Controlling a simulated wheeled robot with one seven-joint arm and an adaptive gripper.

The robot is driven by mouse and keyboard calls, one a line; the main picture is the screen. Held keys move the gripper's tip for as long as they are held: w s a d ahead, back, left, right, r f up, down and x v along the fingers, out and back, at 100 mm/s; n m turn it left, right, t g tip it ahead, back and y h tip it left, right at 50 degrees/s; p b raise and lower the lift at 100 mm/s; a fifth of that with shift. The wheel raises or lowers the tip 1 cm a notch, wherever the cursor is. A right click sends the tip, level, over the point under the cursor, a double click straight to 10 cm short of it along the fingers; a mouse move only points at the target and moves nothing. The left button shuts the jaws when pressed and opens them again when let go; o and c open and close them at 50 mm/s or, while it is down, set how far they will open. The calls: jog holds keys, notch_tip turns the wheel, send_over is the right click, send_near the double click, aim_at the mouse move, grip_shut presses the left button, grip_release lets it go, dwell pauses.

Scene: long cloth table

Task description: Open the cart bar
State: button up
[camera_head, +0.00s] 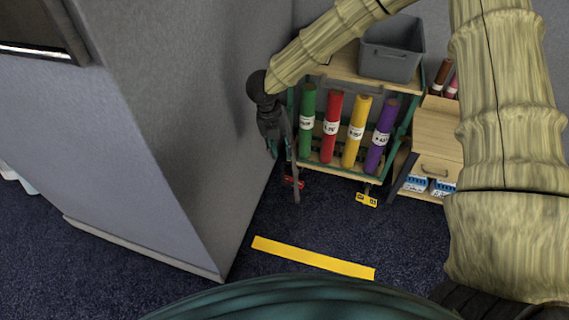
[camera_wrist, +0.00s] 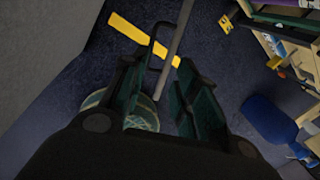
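The cart (camera_head: 335,172) stands against the back wall and carries green, red, yellow and purple rolls. A thin grey bar (camera_head: 295,170) hangs down at its left front side, by my gripper. My gripper (camera_head: 272,140) is at the cart's left side, close to the grey wall block. In the wrist view, my gripper's fingers (camera_wrist: 158,95) are apart, and the grey bar (camera_wrist: 174,48) runs into the gap between them. A dark curved rod (camera_wrist: 155,38) shows beside the bar. I cannot tell whether either finger touches the bar.
A grey bin (camera_head: 392,52) sits on the cart's top. A wooden drawer cabinet (camera_head: 436,140) stands to the right. A large grey block (camera_head: 190,110) fills the left, close to my gripper. A yellow floor strip (camera_head: 312,257) lies on open dark carpet in front.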

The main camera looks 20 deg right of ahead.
aim_at(283, 171)
jog(key=shift+d+f+b, duration=0.1)
jog(key=shift+f+b, duration=0.8)
jog(key=shift+f, duration=4.3)
grip_shut()
